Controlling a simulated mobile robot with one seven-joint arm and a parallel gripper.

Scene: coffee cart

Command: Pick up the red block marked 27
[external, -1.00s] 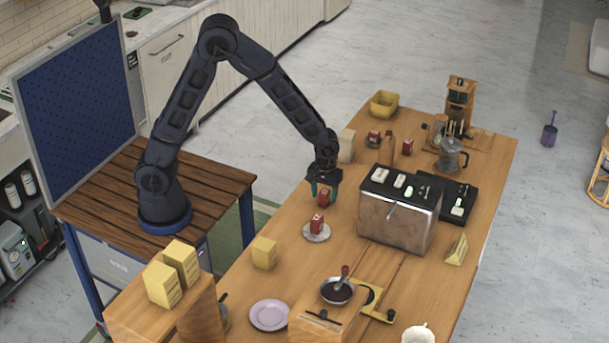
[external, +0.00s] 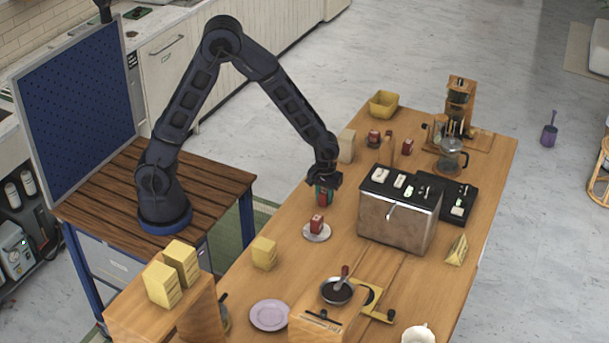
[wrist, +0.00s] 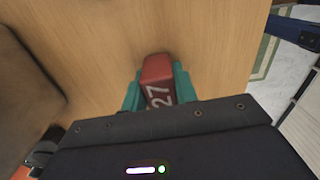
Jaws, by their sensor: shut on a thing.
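The red block marked 27 (wrist: 157,71) is between the teal fingers of my gripper (wrist: 158,90) in the wrist view, with its white number facing the camera. In the external view my gripper (external: 325,192) is shut on this block (external: 323,200), above the wooden table. I cannot tell for sure whether the block touches the table. Another red block (external: 317,223) sits on a small white saucer (external: 316,237) just in front of my gripper.
A large toaster-like machine (external: 398,222) stands close to the right of my gripper. More red blocks (external: 374,137) are farther back, near a yellow bin (external: 383,104). Bare table lies left of the gripper.

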